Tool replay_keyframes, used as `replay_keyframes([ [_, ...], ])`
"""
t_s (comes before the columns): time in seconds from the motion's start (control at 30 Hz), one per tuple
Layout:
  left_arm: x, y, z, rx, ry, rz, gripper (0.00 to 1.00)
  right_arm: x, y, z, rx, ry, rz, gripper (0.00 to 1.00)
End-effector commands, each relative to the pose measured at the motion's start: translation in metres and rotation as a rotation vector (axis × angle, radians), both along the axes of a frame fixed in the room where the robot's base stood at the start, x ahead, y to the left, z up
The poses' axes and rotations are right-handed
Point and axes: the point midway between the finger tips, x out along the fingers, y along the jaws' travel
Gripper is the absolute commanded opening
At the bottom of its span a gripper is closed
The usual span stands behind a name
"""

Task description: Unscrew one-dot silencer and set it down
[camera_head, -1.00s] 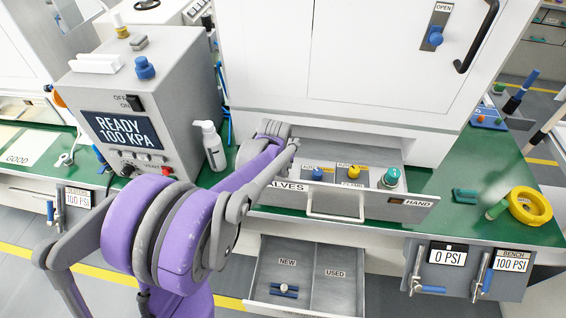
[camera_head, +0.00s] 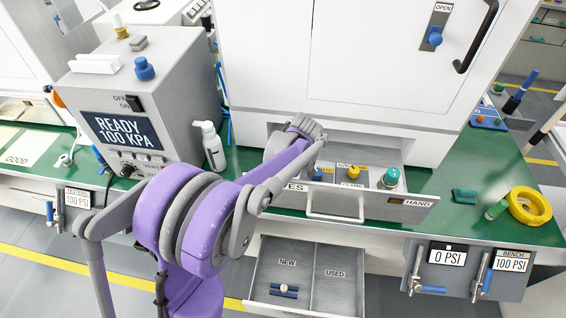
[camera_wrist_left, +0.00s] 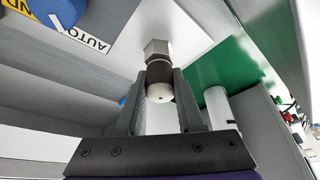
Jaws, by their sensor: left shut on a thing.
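In the left wrist view, the silencer (camera_wrist_left: 161,93) is a pale cylinder with a dark band and one small dark dot showing on its end. It sits directly below a grey hex fitting (camera_wrist_left: 155,50), in line with it; I cannot tell whether the threads still engage. My left gripper (camera_wrist_left: 160,78) is shut on the silencer, one finger on each side. In the head view my left arm reaches over the valve drawer (camera_head: 345,205), and the fingertips and silencer are hidden. My right gripper is not in view.
Below, an open drawer has a NEW compartment (camera_head: 270,270) with a small white part on a blue holder, and an empty USED compartment (camera_head: 333,290). A white bottle (camera_head: 212,146) stands left of the arm. A yellow ring (camera_head: 530,205) lies at the right.

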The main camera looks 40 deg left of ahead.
Motion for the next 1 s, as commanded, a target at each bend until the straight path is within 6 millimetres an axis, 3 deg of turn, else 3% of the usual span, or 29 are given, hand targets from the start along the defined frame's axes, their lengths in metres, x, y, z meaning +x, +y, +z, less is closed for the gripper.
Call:
replay_keyframes([
  [0.03,0.0000,-0.0005,-0.0003,-0.001,-0.001,0.000,0.40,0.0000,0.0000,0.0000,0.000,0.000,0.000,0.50],
  [0.1,-0.0001,-0.0004,-0.0002,-0.001,0.000,-0.001,0.53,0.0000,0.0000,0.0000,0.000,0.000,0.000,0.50],
  [0.47,-0.0007,0.0002,0.0000,-0.001,-0.001,-0.048,0.53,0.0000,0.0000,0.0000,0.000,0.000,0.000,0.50],
  [1.0,-0.0017,0.0013,-0.0001,-0.002,-0.002,-0.703,0.53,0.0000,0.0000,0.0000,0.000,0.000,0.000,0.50],
])
